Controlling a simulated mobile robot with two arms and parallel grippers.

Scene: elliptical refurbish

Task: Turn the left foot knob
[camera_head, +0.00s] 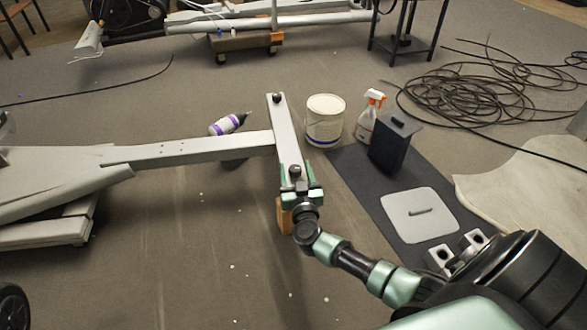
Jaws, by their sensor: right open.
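A grey elliptical frame beam (200,150) runs from the left to a crosswise foot bar (283,125). A dark knob (276,97) stands on the far end of the bar. A second dark knob (295,172) stands on its near end. My right gripper (300,187) is open at this near end, with its green fingers close around or beside the near knob. I cannot tell whether they touch it. A wooden block (284,217) shows under the near end, partly hidden by my gripper. My left gripper is not in view.
A white bucket (325,120), a spray bottle (369,117) and a dark upright case (395,145) stand to the right. A dark mat (362,178) holds a light square plate (420,215). Coiled black cable (470,95) lies at the upper right. A purple-labelled bottle (227,125) lies behind the beam.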

